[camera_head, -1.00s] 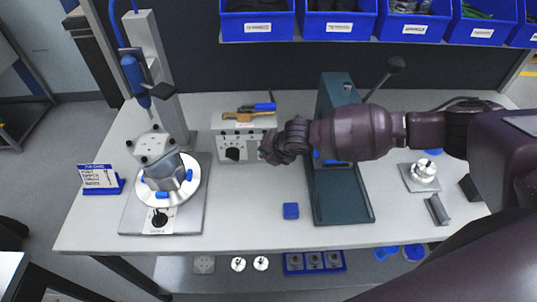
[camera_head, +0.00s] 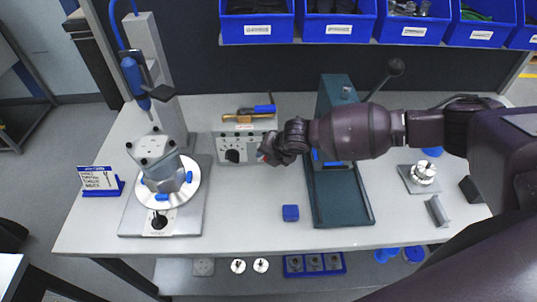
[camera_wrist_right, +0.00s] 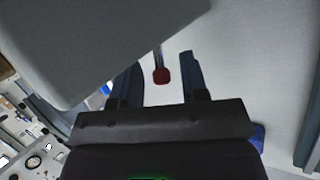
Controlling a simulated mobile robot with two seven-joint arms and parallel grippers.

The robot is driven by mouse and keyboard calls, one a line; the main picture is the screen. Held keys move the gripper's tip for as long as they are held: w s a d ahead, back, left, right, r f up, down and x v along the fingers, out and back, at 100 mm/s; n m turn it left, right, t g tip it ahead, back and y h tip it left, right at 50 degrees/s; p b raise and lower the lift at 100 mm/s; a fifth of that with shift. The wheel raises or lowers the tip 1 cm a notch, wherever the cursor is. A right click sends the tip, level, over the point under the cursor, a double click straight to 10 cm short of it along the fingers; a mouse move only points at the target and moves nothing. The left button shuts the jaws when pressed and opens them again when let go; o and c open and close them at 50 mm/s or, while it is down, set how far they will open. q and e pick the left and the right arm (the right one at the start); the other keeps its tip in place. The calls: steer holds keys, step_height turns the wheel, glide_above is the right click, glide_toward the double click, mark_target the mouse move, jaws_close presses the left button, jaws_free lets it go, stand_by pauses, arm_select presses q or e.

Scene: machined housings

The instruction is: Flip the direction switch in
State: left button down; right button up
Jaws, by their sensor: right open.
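A light grey control box (camera_head: 222,150) stands at the back middle of the bench, with a black knob (camera_head: 233,155) and small controls on its face. A thin lever with a red tip (camera_wrist_right: 161,76), seemingly the direction switch, juts out beside a grey box body (camera_wrist_right: 90,40) in the wrist view. My right gripper (camera_head: 264,155) is at the right side of the control box. In the wrist view its fingers (camera_wrist_right: 160,78) are open, one on each side of the red tip, with gaps visible. My left gripper is not in view.
A blue block (camera_head: 291,212) lies in front of my right gripper. A green press (camera_head: 340,205) stands under my right forearm. A fixture with a round plate (camera_head: 150,195) and column is at the left. The bench front centre is mostly clear.

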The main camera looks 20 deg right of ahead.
steer(key=v, duration=1)
steer(key=shift+s+r+b, duration=0.15)
steer(key=shift+r+b, duration=0.15)
steer(key=shift+r, duration=0.05)
steer(key=shift+d, duration=0.1)
